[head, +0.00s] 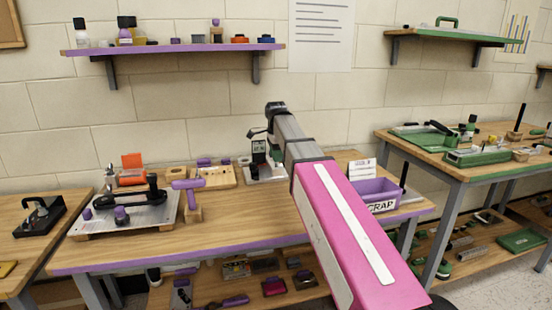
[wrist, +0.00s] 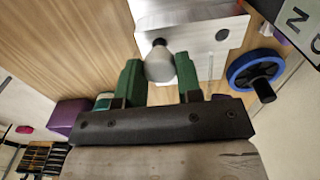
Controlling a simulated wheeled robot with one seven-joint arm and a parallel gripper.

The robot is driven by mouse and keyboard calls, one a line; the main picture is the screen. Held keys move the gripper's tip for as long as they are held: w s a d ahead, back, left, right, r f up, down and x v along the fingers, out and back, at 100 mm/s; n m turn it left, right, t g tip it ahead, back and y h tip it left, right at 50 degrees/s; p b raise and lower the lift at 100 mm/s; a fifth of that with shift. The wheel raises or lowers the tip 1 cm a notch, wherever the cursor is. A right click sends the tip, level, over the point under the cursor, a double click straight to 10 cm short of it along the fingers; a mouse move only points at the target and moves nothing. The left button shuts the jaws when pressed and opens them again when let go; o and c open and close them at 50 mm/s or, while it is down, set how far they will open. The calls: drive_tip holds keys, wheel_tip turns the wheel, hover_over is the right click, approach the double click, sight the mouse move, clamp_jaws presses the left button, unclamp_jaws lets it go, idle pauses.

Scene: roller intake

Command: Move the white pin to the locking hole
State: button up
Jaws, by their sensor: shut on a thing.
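In the wrist view the green fingers of my gripper (wrist: 158,78) are shut on the rounded, pale grey-white head of the white pin (wrist: 159,63). The head sits between the fingertips, over the near edge of a bright metal plate (wrist: 196,52). A dark round spot (wrist: 222,34) is on the plate, to the right of the pin. Another small dark spot shows just beyond the pin's head; I cannot tell which is the locking hole. The pin's lower end is hidden. In the head view my arm hides the pin and most of my gripper.
A blue-rimmed wheel (wrist: 257,74) stands right of the plate in the wrist view. A purple scrap bin (head: 376,193) is right of my arm. A purple-handled tool (head: 188,185) and a metal fixture (head: 125,212) stand left. The bench's front middle (head: 225,230) is clear.

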drive_tip(key=shift+r, duration=2.1)
drive_tip(key=shift+r, duration=1.5)
